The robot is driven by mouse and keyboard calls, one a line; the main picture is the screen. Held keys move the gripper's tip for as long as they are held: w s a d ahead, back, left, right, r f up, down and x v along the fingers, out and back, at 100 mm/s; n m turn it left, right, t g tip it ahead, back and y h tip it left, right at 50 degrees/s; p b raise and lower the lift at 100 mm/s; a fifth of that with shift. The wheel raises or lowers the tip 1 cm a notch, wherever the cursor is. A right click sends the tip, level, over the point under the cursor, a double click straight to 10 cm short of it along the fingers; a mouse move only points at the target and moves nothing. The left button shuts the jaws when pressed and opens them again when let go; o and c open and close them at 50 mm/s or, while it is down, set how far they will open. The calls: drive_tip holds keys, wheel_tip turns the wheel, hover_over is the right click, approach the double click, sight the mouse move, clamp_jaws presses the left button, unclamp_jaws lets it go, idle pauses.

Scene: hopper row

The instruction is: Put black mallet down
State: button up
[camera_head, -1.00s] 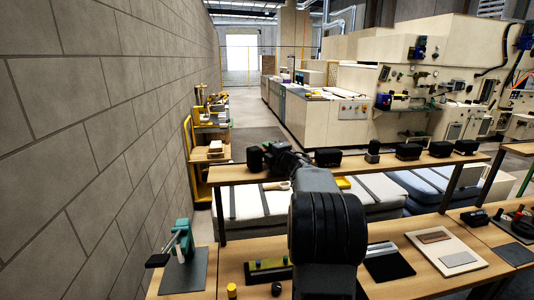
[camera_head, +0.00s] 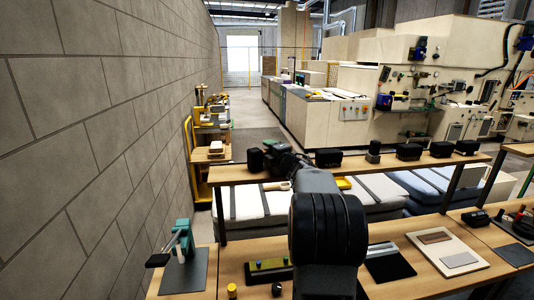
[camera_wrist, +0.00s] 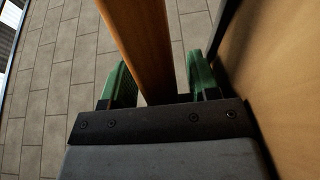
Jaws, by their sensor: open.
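My gripper (camera_wrist: 161,85) is open, with its two green fingers apart in the wrist view. A long brown wooden bar (camera_wrist: 142,45) runs between the fingers, with a gap on the right finger's side. It looks like a handle, but no mallet head shows in the wrist view. In the head view my gripper is small and dark at the left part of the raised shelf (camera_head: 228,174). A black block (camera_head: 255,160) sits on the shelf just left of it. I cannot tell whether this is the black mallet's head.
Several black blocks (camera_head: 409,151) stand along the shelf to the right. The lower bench (camera_head: 225,262) holds a green press (camera_head: 183,240) and a white board (camera_head: 447,250). Padded bags (camera_head: 250,205) lie below the shelf. A block wall (camera_head: 100,130) stands at the left. Floor (camera_wrist: 60,75) shows past the gripper.

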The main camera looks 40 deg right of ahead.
drive_tip(key=shift+r, duration=0.2)
drive_tip(key=s+b, duration=0.3)
drive_tip(key=s, duration=0.9)
drive_tip(key=s+a+f+m+g, duration=0.4)
drive_tip(key=s+a+f+m, duration=0.1)
drive_tip(key=a, duration=0.5)
drive_tip(key=s+a+f+m+g, duration=0.5)
drive_tip(key=s+a+f+m, duration=0.1)
drive_tip(key=a, duration=0.3)
drive_tip(key=s+a+f+m+g+y, duration=0.1)
drive_tip(key=s+a+f+m+g, duration=0.3)
drive_tip(key=a, duration=0.6)
wheel_tip(320, 180, down, 3)
drive_tip(key=shift+s+a+f+m+g, duration=0.15)
drive_tip(key=shift+s+a+m+g, duration=0.25)
drive_tip(key=shift+s+m, duration=0.7)
drive_tip(key=shift+w+d, duration=0.1)
